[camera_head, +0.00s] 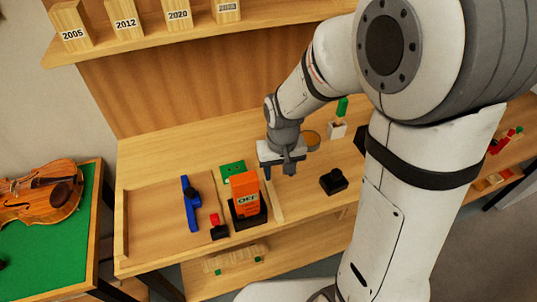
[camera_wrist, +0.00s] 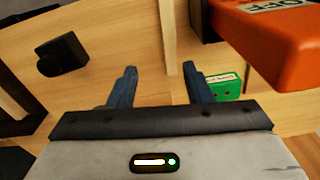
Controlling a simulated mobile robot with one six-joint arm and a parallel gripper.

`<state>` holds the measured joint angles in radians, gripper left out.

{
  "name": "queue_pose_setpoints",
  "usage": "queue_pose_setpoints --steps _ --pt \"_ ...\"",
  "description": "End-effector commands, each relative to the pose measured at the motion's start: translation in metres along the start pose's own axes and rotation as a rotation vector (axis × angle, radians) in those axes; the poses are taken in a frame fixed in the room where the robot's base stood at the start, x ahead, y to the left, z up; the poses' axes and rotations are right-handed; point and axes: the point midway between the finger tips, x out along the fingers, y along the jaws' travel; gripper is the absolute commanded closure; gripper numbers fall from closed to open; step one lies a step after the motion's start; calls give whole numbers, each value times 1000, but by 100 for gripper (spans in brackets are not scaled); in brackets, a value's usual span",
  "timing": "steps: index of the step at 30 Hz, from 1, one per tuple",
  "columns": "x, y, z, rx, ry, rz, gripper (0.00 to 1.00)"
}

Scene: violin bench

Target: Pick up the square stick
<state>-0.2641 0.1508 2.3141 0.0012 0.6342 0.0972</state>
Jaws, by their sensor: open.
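My gripper (camera_head: 281,168) is open and empty above the bench, pointing down. Its two blue-grey fingers are apart in the wrist view (camera_wrist: 160,70), with bare wood between them. I cannot tell for sure which thing is the square stick. A light wooden strip (camera_head: 274,200) runs along the bench just below my gripper. It also shows just beyond the fingers in the wrist view (camera_wrist: 168,32). A green upright piece (camera_head: 342,106) stands in a white block (camera_head: 337,130) behind and right of my gripper.
An orange block marked OFF (camera_head: 244,190) stands in a black holder, close right in the wrist view (camera_wrist: 275,35). A green block (camera_head: 232,171), blue tool (camera_head: 191,204), small red-and-black piece (camera_head: 217,228) and black block (camera_head: 334,181) lie around. A shelf (camera_head: 190,35) overhangs the back.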

Motion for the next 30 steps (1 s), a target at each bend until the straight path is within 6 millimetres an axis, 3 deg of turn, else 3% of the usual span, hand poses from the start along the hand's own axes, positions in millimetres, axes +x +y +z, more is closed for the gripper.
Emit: queue_pose_setpoints --steps 3,9,30 --pt "14 -15 -8 -22 -28 2 55" --pt "30 -25 -12 -33 -43 4 55" --pt "102 -16 -5 -32 -46 5 55"
